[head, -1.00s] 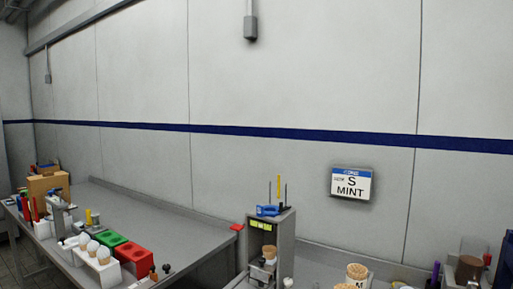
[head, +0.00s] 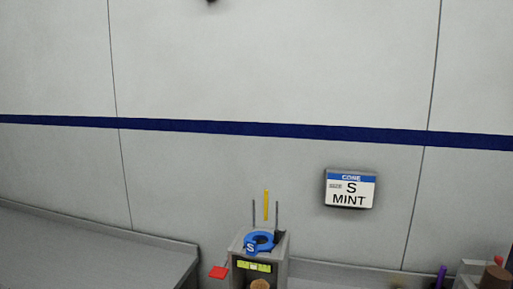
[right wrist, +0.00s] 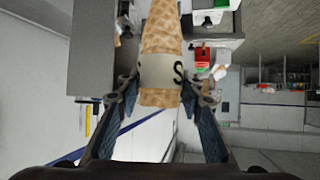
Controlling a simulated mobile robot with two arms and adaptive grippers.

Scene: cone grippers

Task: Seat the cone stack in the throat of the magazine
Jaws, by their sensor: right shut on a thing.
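The cone stack (right wrist: 161,45) is a tan waffle cone shape with a pale band marked S. In the right wrist view it sits between the fingers of my right gripper (right wrist: 160,88), which is shut on it. The magazine (head: 282,250) is a grey housing low in the head view. Its throat is a blue ring (head: 262,237) with an S tag, with a yellow rod and two dark rods standing around it. The held stack and my right gripper are outside the head view. My left gripper is not in view.
A wall sign (head: 351,189) reads S MINT. A red piece (head: 218,272) is left of the magazine. A bare grey counter (head: 90,250) lies at the lower left. A cone top (head: 260,285) shows below the magazine's yellow-green label. Brown and purple items stand at the far right.

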